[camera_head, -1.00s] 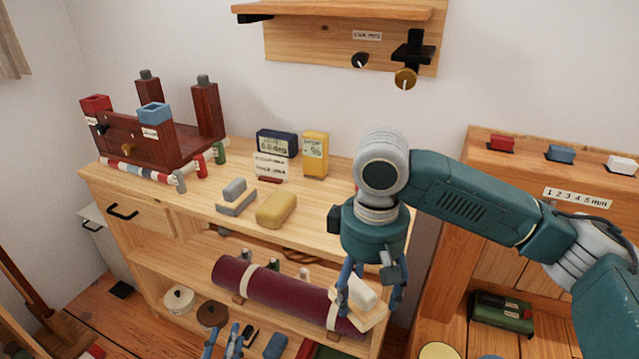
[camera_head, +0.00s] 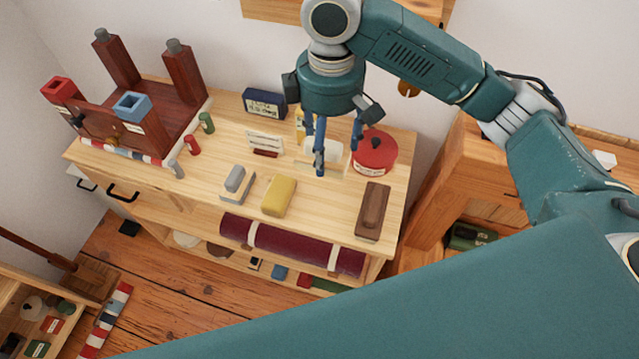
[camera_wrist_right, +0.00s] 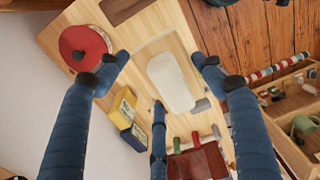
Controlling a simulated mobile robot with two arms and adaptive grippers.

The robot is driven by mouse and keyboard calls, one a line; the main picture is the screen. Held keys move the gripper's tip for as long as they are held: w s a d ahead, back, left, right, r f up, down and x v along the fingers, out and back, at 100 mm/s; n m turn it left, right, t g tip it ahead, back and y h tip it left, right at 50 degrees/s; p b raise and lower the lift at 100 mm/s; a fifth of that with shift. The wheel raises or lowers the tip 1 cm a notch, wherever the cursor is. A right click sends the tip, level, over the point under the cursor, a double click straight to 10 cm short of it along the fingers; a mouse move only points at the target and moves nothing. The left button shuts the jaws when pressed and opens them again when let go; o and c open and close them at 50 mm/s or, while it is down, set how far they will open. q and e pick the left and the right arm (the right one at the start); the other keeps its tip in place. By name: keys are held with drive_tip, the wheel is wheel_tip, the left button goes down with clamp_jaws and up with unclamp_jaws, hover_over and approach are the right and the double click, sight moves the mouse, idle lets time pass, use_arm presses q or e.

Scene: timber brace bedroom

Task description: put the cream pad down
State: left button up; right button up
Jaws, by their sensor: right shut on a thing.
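The cream pad (camera_head: 330,148) is a pale block on a light wooden backing, partly hidden behind the fingers in the head view. It also shows in the right wrist view (camera_wrist_right: 172,82), between the blue fingers. My right gripper (camera_head: 335,155) is shut on it, pointing down at the back right of the wooden worktop (camera_head: 325,205). Whether the pad touches the worktop or hangs just above it I cannot tell. My left gripper is not in view.
A red round tin (camera_head: 374,155) stands close right of the pad. A dark brown block (camera_head: 372,210), a yellow block (camera_head: 279,196) and a grey-topped block (camera_head: 238,185) lie in front. A navy display box (camera_head: 264,103) stands behind. Bare worktop lies between yellow and brown blocks.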

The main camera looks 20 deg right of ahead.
drive_tip(key=f, duration=1.3)
drive_tip(key=f+p, duration=0.1)
drive_tip(key=f, duration=0.5)
drive_tip(key=shift+s+f, duration=0.2)
drive_tip(key=shift+s, duration=0.1)
drive_tip(key=o, duration=1)
drive_tip(key=shift+f, duration=0.1)
wheel_tip(320, 180, up, 12)
drive_tip(key=shift+r+b, duration=0.15)
drive_tip(key=shift+b, duration=0.5)
